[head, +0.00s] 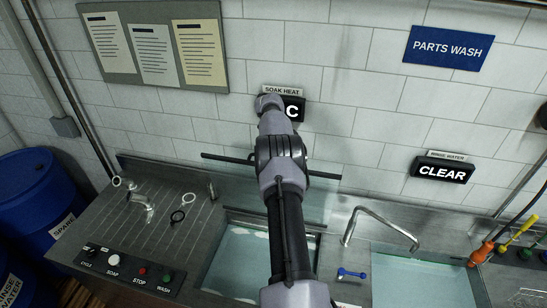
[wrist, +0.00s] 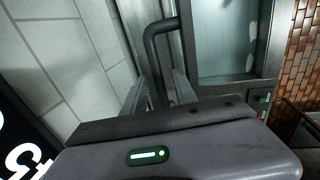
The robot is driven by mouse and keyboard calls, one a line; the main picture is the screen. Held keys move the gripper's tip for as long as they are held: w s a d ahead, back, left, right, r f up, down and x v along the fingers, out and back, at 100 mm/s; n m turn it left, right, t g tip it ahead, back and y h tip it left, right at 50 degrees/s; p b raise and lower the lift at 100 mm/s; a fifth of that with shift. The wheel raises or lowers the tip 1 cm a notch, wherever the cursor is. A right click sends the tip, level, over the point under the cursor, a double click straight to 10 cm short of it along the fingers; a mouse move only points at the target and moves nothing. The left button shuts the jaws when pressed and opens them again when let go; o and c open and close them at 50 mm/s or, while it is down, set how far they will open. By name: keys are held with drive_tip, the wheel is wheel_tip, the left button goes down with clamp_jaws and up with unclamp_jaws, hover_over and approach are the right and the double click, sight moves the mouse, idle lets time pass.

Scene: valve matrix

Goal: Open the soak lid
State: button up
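The soak basin (head: 238,262) lies below my arm in the head view, with pale water and white patches in it. A pale, see-through panel (head: 318,205), seemingly the soak lid, shows behind the basin, partly hidden by my arm; I cannot tell its exact angle. A long dark bar (head: 328,176) runs across above it, behind my wrist. In the wrist view a dark bent handle (wrist: 153,50) reaches down between the two fingers of my gripper (wrist: 160,92). The fingers stand apart with gaps beside the handle. The head view hides the fingers behind my arm.
A tiled wall stands close behind, with the SOAK HEAT display (head: 292,108) and the RINSE WATER display reading CLEAR (head: 443,171). A tap (head: 380,222) and rinse basin (head: 420,282) are at right. A button panel (head: 125,270) is front left; blue barrels (head: 40,190) stand far left.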

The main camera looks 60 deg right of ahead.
drive_tip(key=s+a+r+b, duration=0.1)
drive_tip(key=a+r, duration=0.2)
drive_tip(key=r, duration=1.4)
